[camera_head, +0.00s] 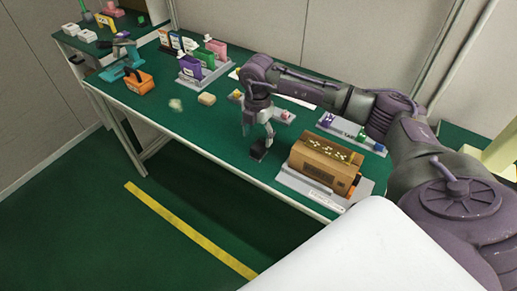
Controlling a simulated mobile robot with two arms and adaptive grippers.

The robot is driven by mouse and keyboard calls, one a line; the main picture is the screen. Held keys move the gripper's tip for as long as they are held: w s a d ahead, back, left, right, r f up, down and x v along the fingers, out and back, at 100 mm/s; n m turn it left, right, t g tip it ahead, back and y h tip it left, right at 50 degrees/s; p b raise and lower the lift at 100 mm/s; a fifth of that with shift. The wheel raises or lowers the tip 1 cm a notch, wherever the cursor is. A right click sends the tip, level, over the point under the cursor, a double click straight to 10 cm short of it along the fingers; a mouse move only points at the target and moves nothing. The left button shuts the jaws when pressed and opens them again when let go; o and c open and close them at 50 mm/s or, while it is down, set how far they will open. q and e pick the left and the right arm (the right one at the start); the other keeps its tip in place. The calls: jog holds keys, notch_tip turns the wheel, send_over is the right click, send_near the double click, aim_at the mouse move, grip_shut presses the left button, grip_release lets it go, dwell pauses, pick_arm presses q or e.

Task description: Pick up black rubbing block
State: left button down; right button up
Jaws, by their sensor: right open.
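My right gripper (257,130) reaches down from the arm at the right, over the green table near its front edge. It is open, with its fingers pointing down. A small black shape (258,152), which looks like the black rubbing block, shows right at the lower end of the fingers. I cannot tell whether the fingers touch it, and they partly cover it. My left gripper is not in view.
A cardboard box (322,170) on a grey base stands close to the right of the gripper. The table's front-left stretch is clear.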

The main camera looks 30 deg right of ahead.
aim_at(259, 144)
jog(key=f, duration=0.3)
jog(key=f+p, duration=0.1)
jog(key=shift+s+a+f, duration=0.1)
jog(key=shift+s+f, duration=0.25)
jog(key=shift+s, duration=0.05)
jog(key=shift+f, duration=0.55)
jog(key=c, duration=1.3)
